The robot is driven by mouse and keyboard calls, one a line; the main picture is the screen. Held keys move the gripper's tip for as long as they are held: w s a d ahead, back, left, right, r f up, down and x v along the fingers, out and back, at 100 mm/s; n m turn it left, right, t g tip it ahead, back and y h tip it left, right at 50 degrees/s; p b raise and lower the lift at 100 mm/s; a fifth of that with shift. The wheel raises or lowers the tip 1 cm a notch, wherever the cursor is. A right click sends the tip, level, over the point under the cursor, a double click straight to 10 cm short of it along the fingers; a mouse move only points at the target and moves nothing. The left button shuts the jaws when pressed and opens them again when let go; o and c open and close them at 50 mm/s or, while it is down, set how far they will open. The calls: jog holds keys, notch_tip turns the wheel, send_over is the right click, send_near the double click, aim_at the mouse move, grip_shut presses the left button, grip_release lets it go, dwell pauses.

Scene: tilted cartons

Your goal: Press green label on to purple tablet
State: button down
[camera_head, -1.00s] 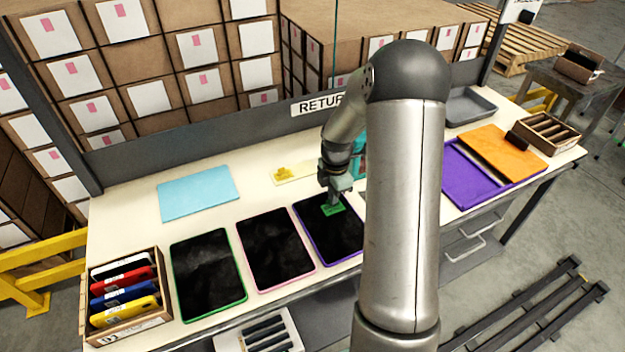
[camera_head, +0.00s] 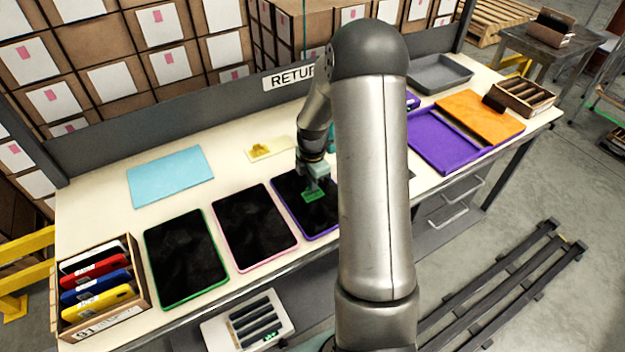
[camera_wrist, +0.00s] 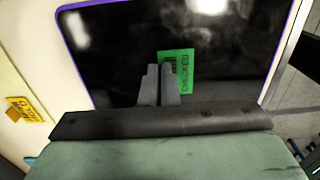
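The purple tablet (camera_head: 322,218), a black screen in a purple rim, lies flat on the table, the rightmost of three tablets; my arm hides its right side. In the wrist view its dark screen (camera_wrist: 225,30) fills most of the picture. The green label (camera_head: 313,195) is over the screen; in the wrist view the label (camera_wrist: 182,72) reads "CHECKED" and looks flat against it. My gripper (camera_head: 315,185) points down at the label. Its fingers (camera_wrist: 160,70) are close together, their tips overlapping the label's left part. I cannot tell whether they pinch it or only touch it.
Pink-rimmed (camera_head: 258,228) and green-rimmed (camera_head: 186,260) tablets lie to the left. A yellow label sheet (camera_head: 270,148) and a blue sheet (camera_head: 170,177) lie behind. A carton of coloured items (camera_head: 100,290) stands front left. Purple (camera_head: 440,145) and orange (camera_head: 480,118) trays are at right.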

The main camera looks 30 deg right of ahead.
jog(key=shift+f, duration=0.2)
dwell(0.7)
dwell(0.4)
jog(key=c, duration=1.6)
grip_release()
jog(key=shift+r, duration=0.1)
notch_tip(320, 180, up, 23)
jog(key=p, duration=0.3)
jog(key=shift+r, duration=0.1)
